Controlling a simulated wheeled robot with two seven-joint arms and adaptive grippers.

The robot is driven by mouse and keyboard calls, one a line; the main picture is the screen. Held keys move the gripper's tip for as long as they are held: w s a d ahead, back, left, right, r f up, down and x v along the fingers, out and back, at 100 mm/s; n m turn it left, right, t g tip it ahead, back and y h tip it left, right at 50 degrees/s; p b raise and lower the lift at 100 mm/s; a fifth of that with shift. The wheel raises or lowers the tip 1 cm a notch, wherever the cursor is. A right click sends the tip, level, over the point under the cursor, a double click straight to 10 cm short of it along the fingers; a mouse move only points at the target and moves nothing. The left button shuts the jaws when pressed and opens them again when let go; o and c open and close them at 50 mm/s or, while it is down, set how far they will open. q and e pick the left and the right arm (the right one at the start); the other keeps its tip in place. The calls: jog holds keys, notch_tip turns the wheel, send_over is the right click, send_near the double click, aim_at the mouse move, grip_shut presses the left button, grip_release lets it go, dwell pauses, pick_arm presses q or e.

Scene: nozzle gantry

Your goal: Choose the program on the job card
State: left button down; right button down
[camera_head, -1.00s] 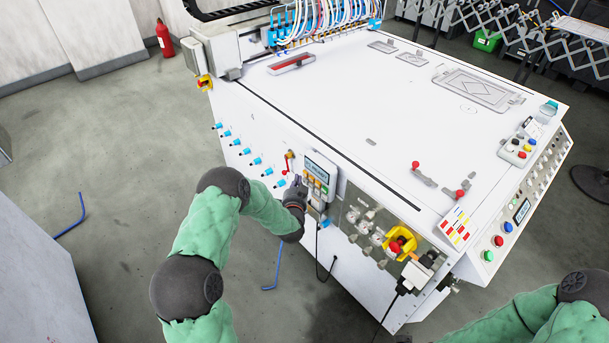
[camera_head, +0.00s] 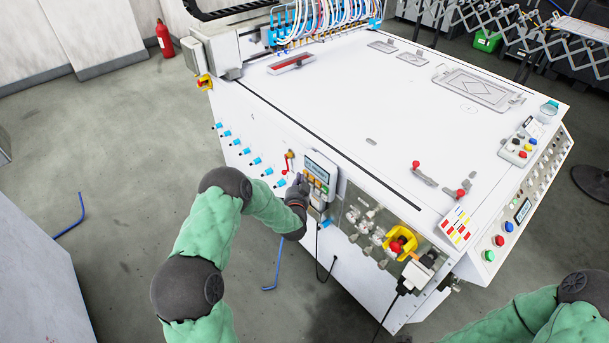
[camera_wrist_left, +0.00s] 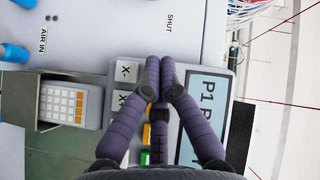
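A grey control panel (camera_head: 320,174) is on the machine's side. In the left wrist view, its blue display (camera_wrist_left: 205,112) reads "P1 B", the rest hidden by my fingers. Beside the display are white keys marked X (camera_wrist_left: 125,71), an orange key (camera_wrist_left: 146,133) and a green key (camera_wrist_left: 145,157). My left gripper (camera_head: 302,181) is at the panel; its fingertips (camera_wrist_left: 162,64) are together, empty, over the keys. I cannot tell whether they touch. A card with red and yellow patches (camera_head: 458,226) lies at the machine's near right corner; its writing is too small to read. My right gripper is out of view.
A yellow-ringed red knob (camera_head: 400,243) and blue fittings (camera_head: 254,161) are on the same side face. A keypad (camera_wrist_left: 62,105) sits in a holder beside the panel. A cable (camera_head: 319,258) hangs below. The white tabletop (camera_head: 345,105) is mostly clear in the middle.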

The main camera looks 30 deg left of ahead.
pick_arm(q)
jog(key=shift+w+d, duration=0.2)
jog(key=shift+w, duration=0.3)
dwell(0.8)
jog(key=shift+s+a, duration=0.1)
jog(key=shift+s, duration=0.05)
jog(key=shift+s+a, duration=0.25)
jog(key=shift+s, duration=0.5)
jog(key=shift+s, duration=0.1)
jog(key=s, duration=0.1)
jog(key=s+a, duration=0.1)
jog(key=s, duration=0.1)
jog(key=s+a, duration=0.1)
jog(key=shift+s, duration=0.25)
dwell(0.7)
